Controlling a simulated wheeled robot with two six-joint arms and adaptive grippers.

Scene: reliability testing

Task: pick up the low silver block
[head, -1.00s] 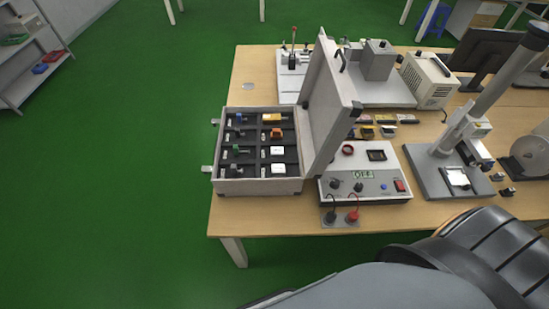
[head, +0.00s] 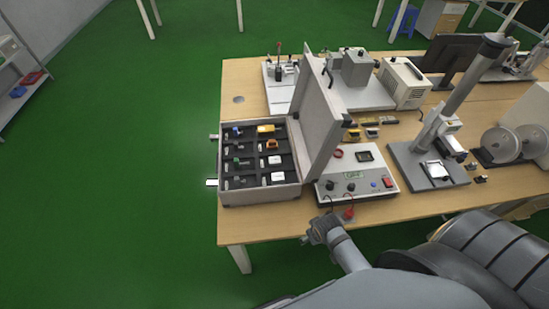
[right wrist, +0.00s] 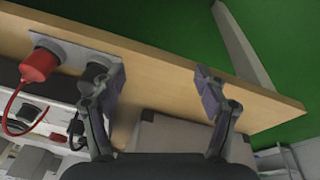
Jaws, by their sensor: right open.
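My right gripper (head: 322,232) hangs at the table's front edge, in front of the power unit. In the right wrist view its two fingers (right wrist: 160,82) are spread with nothing between them, above the wooden table edge. The low silver block is hard to single out at this size. Small silver and yellow pieces (head: 372,133) lie on the table behind the power unit. Another small dark and silver piece (head: 481,179) lies right of the grey stand. My left gripper is not in view.
An open grey case (head: 262,194) holds small parts in rows; its raised lid (head: 318,125) stands beside the power unit (head: 340,185). Red plug (right wrist: 40,65) and black plug (right wrist: 97,70) stick up near my right gripper. A grey stand (head: 410,175) stands right.

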